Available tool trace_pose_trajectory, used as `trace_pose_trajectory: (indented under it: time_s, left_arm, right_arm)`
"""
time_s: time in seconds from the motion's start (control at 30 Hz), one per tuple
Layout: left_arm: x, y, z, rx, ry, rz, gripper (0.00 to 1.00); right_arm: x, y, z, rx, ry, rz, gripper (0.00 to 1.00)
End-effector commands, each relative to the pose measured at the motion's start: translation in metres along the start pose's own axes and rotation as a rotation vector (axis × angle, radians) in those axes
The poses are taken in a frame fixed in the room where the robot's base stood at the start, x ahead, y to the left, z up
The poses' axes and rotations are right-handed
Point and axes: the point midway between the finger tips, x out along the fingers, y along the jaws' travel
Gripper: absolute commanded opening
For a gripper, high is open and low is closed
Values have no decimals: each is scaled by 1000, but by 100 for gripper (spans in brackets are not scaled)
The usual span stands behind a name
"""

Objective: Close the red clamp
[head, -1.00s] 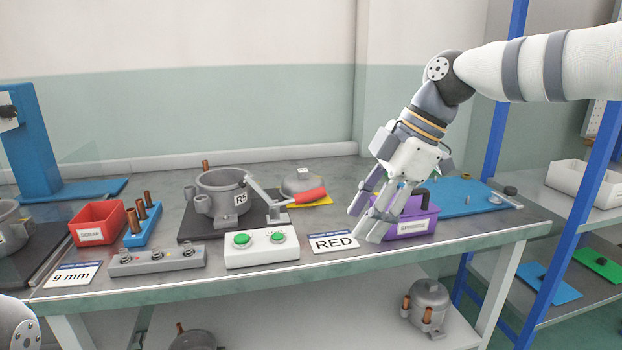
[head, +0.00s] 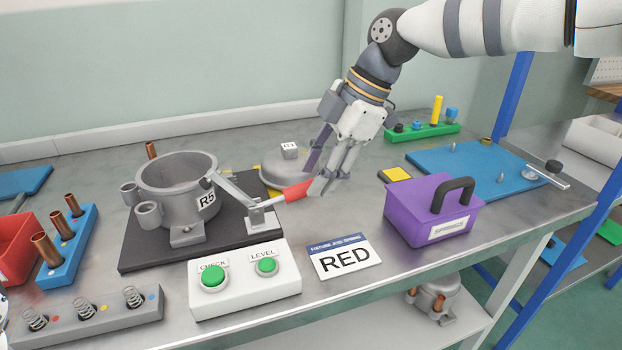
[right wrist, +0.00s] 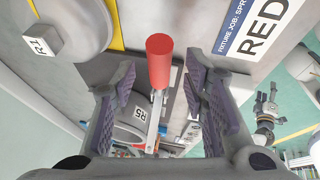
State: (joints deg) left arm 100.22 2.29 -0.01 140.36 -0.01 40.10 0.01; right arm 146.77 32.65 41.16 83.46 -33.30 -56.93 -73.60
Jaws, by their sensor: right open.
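The red clamp shows in the head view as a red handle (head: 297,190) on a metal lever mounted on the black plate (head: 130,259), beside the grey compressor housing (head: 172,190) marked R5. The lever slants from the housing rim down to its bracket, and the handle points right. My right gripper (head: 320,187) is open at the handle's free end. In the right wrist view the red handle (right wrist: 160,62) lies between the two spread fingers (right wrist: 157,95), apart from both. My left gripper is not clearly in view.
A white box with green buttons (head: 245,290) and a RED sign (head: 345,257) stand in front. A purple box (head: 420,222) is to the right. A blue mat (head: 475,165) lies at far right.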

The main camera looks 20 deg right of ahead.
Motion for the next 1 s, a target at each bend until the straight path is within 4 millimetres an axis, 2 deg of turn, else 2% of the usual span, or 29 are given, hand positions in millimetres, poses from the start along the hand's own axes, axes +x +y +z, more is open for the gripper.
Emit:
trace_pose_trajectory:
  time_s: [0.13, 0.43, 0.47, 0.63, 0.87, 1.0]
  left_arm:
    - [1, 0, 1, 0, -3, 0, 58]
    - [1, 0, 0, 1, -2, 0, 58]
    - [1, 0, 0, 1, -2, 0, 58]
    - [1, 0, 0, 1, -3, 0, 58]
    - [2, 0, 1, 1, -4, 0, 58]
    - [4, 0, 2, 1, -12, -1, 58]
  right_arm:
    - [20, 0, 0, -1, -1, -1, 40]
    - [24, 0, 0, -2, -1, 2, 40]
    - [24, 0, 0, -1, -1, 2, 38]
    - [24, 0, 0, -1, -1, 2, 0]
    - [24, 1, 0, -1, -3, 1, 0]
    - [24, 8, 0, -5, -27, -1, 0]
